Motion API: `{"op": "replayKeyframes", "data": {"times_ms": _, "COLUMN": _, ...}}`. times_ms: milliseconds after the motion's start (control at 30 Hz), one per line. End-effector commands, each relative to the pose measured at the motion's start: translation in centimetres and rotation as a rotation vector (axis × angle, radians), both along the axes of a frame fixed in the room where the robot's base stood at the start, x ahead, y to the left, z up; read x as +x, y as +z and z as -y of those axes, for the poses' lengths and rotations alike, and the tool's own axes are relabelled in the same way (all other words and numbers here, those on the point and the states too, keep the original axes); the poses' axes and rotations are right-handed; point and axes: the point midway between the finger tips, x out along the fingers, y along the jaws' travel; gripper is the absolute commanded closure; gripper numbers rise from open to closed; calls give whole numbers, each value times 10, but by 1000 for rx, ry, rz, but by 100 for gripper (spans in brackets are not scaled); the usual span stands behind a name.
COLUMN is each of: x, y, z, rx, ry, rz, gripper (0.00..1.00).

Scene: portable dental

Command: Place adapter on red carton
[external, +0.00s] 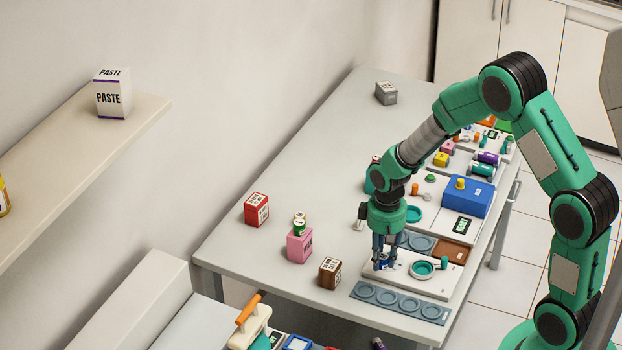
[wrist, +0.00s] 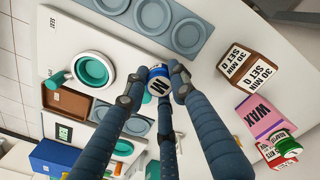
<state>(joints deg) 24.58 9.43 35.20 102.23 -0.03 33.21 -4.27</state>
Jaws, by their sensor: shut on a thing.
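The red carton (external: 257,209) stands on the table's left side, its top bare in the external view. In the wrist view the red carton (wrist: 284,162) is partly hidden behind a green can. My gripper (external: 386,258) is low over the near white board, fingers pointing down. It is shut on a small blue-and-white round piece, taken as the adapter (external: 381,264), which is partly covered by the fingers. In the wrist view the adapter (wrist: 154,74) sits between the fingertips, a dark letter on its white face. Whether it touches the board I cannot tell.
A pink box (external: 299,246) with a green can (external: 299,227) on top and a brown box (external: 330,272) stand between my gripper and the red carton. A grey tray with round wells (external: 400,302) lies in front.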

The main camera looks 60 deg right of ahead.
Motion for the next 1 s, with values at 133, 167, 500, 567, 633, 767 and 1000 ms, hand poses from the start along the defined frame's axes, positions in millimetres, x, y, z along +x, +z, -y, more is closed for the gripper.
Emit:
{"op": "replayKeyframes", "data": {"times_ms": 133, "x": 27, "y": 10, "z": 9, "rx": 0, "ry": 8, "rz": 1, "gripper": 100}}
{"op": "replayKeyframes", "data": {"times_ms": 167, "x": 33, "y": 12, "z": 11, "rx": 0, "ry": 10, "rz": 1, "gripper": 100}}
{"op": "replayKeyframes", "data": {"times_ms": 500, "x": 105, "y": 35, "z": 32, "rx": -1, "ry": 33, "rz": 0, "gripper": 100}}
{"op": "replayKeyframes", "data": {"times_ms": 567, "x": 117, "y": 39, "z": 35, "rx": -2, "ry": 37, "rz": -1, "gripper": 100}}
{"op": "replayKeyframes", "data": {"times_ms": 633, "x": 132, "y": 44, "z": 39, "rx": -1, "ry": 42, "rz": -2, "gripper": 100}}
{"op": "replayKeyframes", "data": {"times_ms": 767, "x": 158, "y": 51, "z": 46, "rx": -1, "ry": 51, "rz": -3, "gripper": 100}}
{"op": "replayKeyframes", "data": {"times_ms": 1000, "x": 204, "y": 65, "z": 56, "rx": -2, "ry": 67, "rz": -4, "gripper": 100}}
